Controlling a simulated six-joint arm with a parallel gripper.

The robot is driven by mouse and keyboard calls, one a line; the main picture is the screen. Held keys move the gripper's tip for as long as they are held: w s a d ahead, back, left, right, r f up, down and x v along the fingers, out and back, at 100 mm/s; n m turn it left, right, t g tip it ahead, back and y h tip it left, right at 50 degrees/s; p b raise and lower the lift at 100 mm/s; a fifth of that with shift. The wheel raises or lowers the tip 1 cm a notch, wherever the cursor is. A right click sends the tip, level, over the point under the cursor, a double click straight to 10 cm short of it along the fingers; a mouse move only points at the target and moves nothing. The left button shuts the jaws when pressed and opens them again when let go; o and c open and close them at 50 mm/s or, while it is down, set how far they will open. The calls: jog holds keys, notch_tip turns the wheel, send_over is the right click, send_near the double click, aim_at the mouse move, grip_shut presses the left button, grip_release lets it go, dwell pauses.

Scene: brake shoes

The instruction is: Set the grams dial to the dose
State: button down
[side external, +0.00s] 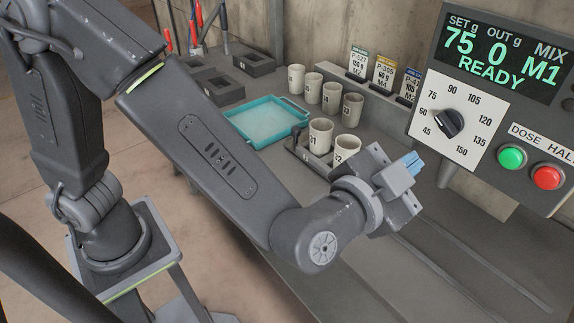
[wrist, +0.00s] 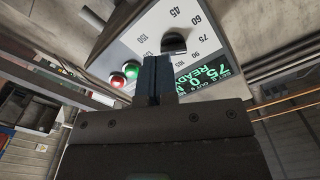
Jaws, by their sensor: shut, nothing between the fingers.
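The grams dial (side external: 449,124) is a black knob on a white plate, ringed by numbers from 45 to 150. The display (side external: 500,55) above it reads SET 75 g, OUT 0 g, MIX M1, READY. The knob seems turned toward 75. My gripper (side external: 411,163) is shut and empty, its blue fingers below and left of the dial, apart from it. In the wrist view the shut fingers (wrist: 157,62) point at the panel, and the knob (wrist: 174,42) shows just past their tips, partly hidden by them.
A green button (side external: 512,157) and a red button (side external: 547,177) sit right of the dial. Several cups, a teal tray (side external: 268,121) and upright dose cards (side external: 384,72) stand on the bench behind my wrist. Card text is small and partly hidden.

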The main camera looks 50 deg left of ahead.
aim_at(442, 139)
jog(key=shift+w, duration=3.05)
jog(key=shift+r, duration=0.55)
jog(key=shift+a+r, duration=0.1)
jog(key=shift+a, duration=0.15)
jog(key=shift+a+r, duration=0.15)
jog(key=shift+a, duration=0.2)
